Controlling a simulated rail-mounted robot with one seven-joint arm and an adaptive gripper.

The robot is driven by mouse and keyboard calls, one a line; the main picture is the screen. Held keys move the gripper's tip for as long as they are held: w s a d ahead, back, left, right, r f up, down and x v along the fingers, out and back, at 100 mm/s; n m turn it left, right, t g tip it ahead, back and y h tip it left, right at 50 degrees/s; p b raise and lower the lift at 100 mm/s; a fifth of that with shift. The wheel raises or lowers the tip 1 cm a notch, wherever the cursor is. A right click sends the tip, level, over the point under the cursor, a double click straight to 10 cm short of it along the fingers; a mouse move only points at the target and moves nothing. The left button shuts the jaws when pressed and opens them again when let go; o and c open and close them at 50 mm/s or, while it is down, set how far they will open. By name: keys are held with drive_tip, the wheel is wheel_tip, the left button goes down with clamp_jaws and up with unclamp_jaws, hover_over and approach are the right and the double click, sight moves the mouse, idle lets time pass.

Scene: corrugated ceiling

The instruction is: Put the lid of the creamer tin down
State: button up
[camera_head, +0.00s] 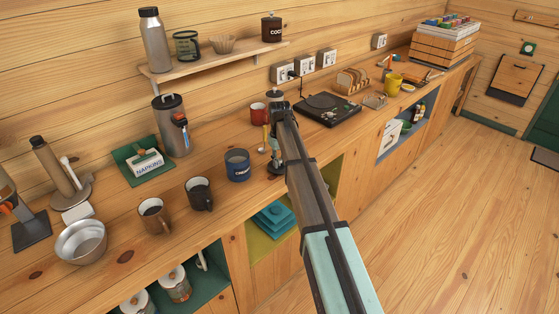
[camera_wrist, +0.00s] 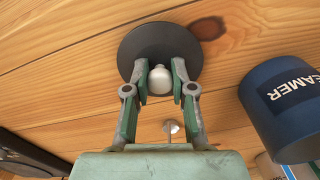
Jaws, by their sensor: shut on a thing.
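The creamer tin (camera_head: 237,166) is a blue can standing upright on the wooden counter, its top uncovered. It also shows at the right of the wrist view (camera_wrist: 285,108), its label partly cut off. The lid (camera_wrist: 147,40) is a dark round disc with a pale knob (camera_wrist: 160,81). My gripper (camera_wrist: 158,88) is shut on the knob, a finger on each side. In the head view my gripper (camera_head: 276,154) is over the counter just right of the tin, and the lid is mostly hidden there. I cannot tell whether the lid touches the wood.
Two dark mugs (camera_head: 200,194) stand left of the tin. A red mug (camera_head: 259,114) and a spoon (camera_head: 264,143) are behind my gripper. A flat black appliance (camera_head: 327,109) is to the right. The counter's front edge is close, with open shelves (camera_head: 262,247) below.

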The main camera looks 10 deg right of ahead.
drive_tip(key=shift+f, duration=0.1)
drive_tip(key=o, duration=0.9)
wheel_tip(320, 180, up, 12)
drive_tip(key=b, duration=0.3)
